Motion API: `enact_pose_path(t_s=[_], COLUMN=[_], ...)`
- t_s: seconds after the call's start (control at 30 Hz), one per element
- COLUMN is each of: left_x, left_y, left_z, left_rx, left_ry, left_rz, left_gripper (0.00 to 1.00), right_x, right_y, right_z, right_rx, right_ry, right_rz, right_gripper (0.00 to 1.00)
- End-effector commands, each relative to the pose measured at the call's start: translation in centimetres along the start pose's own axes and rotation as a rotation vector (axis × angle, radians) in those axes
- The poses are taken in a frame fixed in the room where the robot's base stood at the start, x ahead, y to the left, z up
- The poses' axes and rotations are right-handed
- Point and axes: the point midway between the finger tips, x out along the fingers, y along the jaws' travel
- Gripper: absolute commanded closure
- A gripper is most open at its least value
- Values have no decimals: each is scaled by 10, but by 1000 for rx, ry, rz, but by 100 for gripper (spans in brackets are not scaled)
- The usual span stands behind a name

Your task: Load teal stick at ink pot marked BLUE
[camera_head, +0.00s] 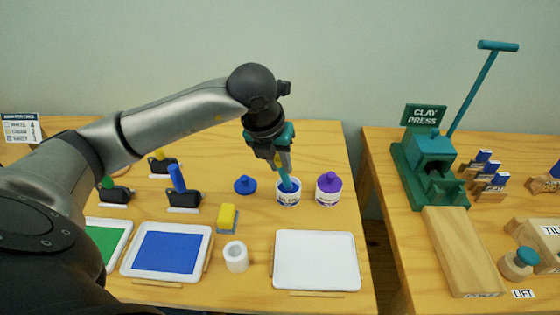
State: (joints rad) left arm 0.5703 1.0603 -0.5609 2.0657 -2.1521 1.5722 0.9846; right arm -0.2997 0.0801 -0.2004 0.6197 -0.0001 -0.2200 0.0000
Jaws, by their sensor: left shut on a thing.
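The ink pot marked BLUE (288,197) stands open near the middle of the left table, with blue ink inside; its label is small and partly readable. My left gripper (283,160) is above the pot, shut on the teal stick (288,180). The stick points down, with its lower end inside the pot's mouth. How deep the tip sits in the ink is hidden by the pot's rim. A blue lid (245,185) with a knob lies on the table just left of the pot. My right gripper is not in view.
A purple-lidded pot (328,189) stands close right of the blue pot. A clay press (432,158) stands on the right table, across a gap.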

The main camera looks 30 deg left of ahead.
Motion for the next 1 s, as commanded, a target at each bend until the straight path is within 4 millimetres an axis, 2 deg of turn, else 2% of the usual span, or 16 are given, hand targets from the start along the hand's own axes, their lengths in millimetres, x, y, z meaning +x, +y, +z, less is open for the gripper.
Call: enact_pose_path(t_s=[0.7,1.0], left_x=[-58,-62], left_y=[-5,-6], left_z=[22,23], left_rx=[-1,-1], left_ry=[-6,-6], left_rz=[-1,-1], left_gripper=[100,100], right_x=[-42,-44], right_y=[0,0], right_z=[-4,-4], right_rx=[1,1], right_ry=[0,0], right_rz=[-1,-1], right_gripper=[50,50])
